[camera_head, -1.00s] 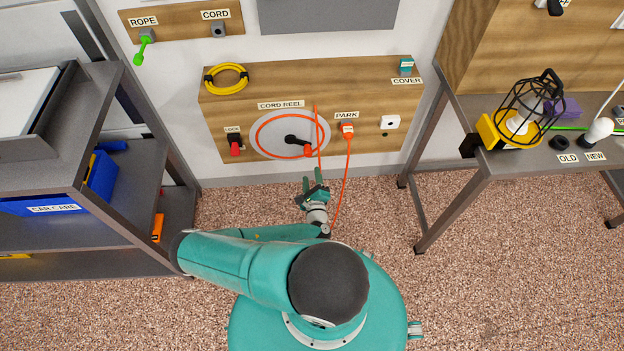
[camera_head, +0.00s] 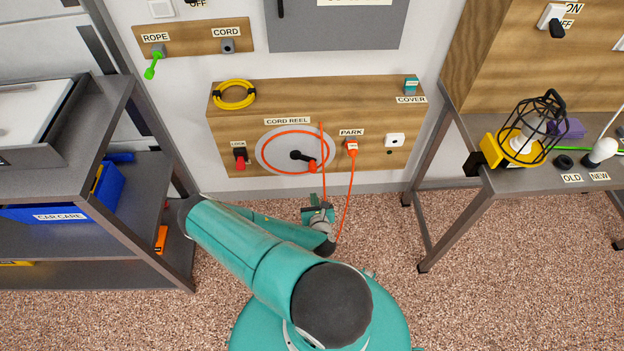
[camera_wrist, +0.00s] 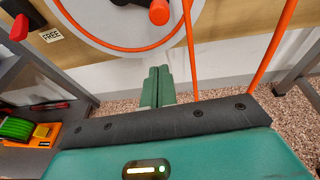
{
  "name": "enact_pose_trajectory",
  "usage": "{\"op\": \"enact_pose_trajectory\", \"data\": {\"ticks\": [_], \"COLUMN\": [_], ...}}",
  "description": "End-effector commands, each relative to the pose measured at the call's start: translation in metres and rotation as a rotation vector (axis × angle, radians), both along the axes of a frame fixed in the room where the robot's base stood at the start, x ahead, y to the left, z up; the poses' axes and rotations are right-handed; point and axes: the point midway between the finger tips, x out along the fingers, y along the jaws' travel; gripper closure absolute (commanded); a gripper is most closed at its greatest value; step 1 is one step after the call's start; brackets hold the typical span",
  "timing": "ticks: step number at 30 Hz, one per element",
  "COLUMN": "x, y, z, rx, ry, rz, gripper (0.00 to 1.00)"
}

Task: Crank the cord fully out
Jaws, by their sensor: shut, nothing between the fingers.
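The cord reel (camera_head: 270,160) is a grey disc with an orange cord ring, set in the front of a wooden wall box. Its black crank (camera_head: 298,155) points right and ends in an orange-red knob (camera_head: 312,166), which also shows at the top of the wrist view (camera_wrist: 159,12). The orange cord (camera_head: 350,190) hangs from an orange plug (camera_head: 351,146) under the PARK label; another orange strand drops beside the reel. A red lock lever (camera_head: 240,161) is left of the reel. My gripper (camera_wrist: 158,72) is shut and empty, below the reel and apart from the knob.
A grey shelf (camera_head: 165,215) with a blue CAR CARE bin (camera_head: 100,195) stands at left. A workbench (camera_head: 490,185) with a caged lamp (camera_head: 530,130) stands at right. Floor between them is clear apart from the hanging cord.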

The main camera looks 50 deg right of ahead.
Motion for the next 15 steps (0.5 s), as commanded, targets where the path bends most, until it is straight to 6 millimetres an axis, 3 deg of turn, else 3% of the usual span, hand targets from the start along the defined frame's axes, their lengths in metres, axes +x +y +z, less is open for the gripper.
{"op": "enact_pose_trajectory", "data": {"ticks": [6,15], "x": [0.004,0.023], "y": [0.001,-0.015], "z": [-0.002,-0.010], "rx": [0.278,0.304], "ry": [-0.183,-0.204], "rz": [-0.058,-0.062], "gripper": [1.00,1.00]}}
